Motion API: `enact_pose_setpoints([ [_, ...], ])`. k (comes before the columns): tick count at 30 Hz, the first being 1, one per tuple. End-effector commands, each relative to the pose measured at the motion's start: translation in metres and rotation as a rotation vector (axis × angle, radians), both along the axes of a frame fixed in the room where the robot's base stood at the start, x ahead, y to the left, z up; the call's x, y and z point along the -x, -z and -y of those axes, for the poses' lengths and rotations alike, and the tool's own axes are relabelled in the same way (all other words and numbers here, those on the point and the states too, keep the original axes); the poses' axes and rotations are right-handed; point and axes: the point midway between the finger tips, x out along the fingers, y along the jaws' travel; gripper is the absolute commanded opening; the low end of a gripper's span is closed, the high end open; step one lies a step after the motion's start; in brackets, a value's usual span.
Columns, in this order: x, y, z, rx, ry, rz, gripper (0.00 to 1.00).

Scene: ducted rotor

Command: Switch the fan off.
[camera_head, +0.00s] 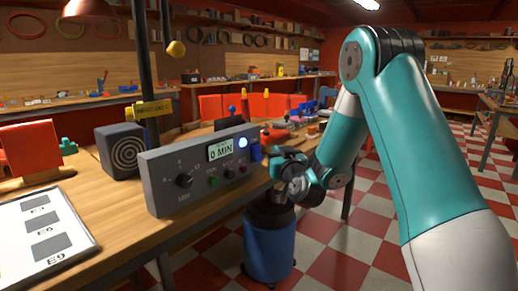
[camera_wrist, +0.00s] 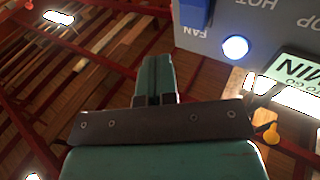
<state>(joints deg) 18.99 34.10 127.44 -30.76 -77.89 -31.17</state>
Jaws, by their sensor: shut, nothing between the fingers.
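A grey control panel (camera_head: 165,178) stands on the wooden bench, with a knob, small buttons and a display (camera_head: 220,149) reading 0 MIN. At its right end are a lit round lamp (camera_head: 243,142) and a blue switch (camera_head: 256,152). In the wrist view the blue switch (camera_wrist: 194,12) is beside the word FAN, cut off by the top edge, and the lamp (camera_wrist: 235,47) glows blue-white. My gripper (camera_wrist: 156,62) is shut and empty, apart from the panel. In the head view my gripper (camera_head: 274,160) is just right of the panel's end. The switch's position is unclear.
A dark box with concentric rings (camera_head: 122,150) stands left of the panel, near a black post. A white board with grey patches (camera_head: 42,236) lies at the front left. A blue bin (camera_head: 270,245) stands on the checkered floor below my gripper.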

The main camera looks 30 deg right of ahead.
Motion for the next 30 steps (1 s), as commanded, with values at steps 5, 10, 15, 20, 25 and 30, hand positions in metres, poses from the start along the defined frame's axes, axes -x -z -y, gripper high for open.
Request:
enact_pose_setpoints([
  [5,-0.015,0.002,-0.006,-0.002,-0.002,-0.003,0.0],
  [10,-0.026,0.008,-0.009,-0.002,-0.001,-0.004,0.0],
  [15,-0.031,0.014,-0.011,-0.003,0.001,-0.002,0.0],
  [20,-0.033,0.018,-0.012,-0.002,0.001,-0.002,0.0],
  [25,-0.033,0.019,-0.012,-0.001,0.001,-0.001,0.0],
  [30,-0.033,0.019,-0.013,-0.001,0.001,-0.001,0.0],
])
